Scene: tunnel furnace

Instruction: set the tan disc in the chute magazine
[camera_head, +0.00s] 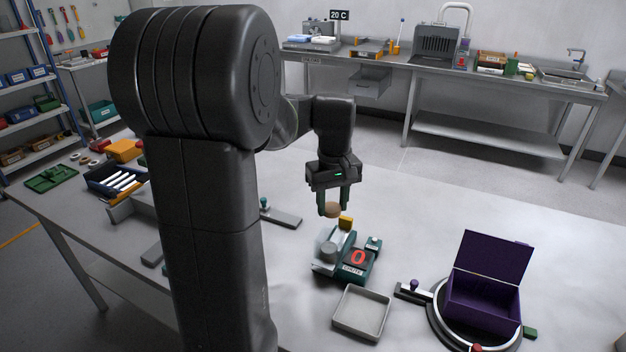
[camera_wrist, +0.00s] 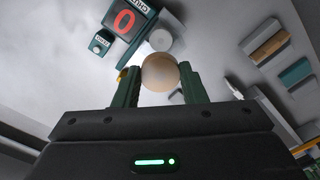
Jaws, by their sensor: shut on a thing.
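My gripper (camera_head: 333,199) is shut on the tan disc (camera_head: 333,210) and holds it in the air. In the wrist view the disc (camera_wrist: 159,72) sits between the two green fingers of my gripper (camera_wrist: 159,84). The chute device (camera_head: 345,262) stands on the table just below, with a green base, a "CHUTE" label and a red 0 display. Its grey cylinder (camera_head: 328,249) is at its left, and a yellow part (camera_head: 346,223) is at its back. The disc is apart from the device. In the wrist view the red display (camera_wrist: 124,22) is beyond the disc.
An empty square tray (camera_head: 361,331) is in front of the chute device. An open purple box (camera_head: 483,303) stands on a round base at the right. A dark bin with white rods (camera_head: 118,181) is at the left. The table behind the purple box is clear.

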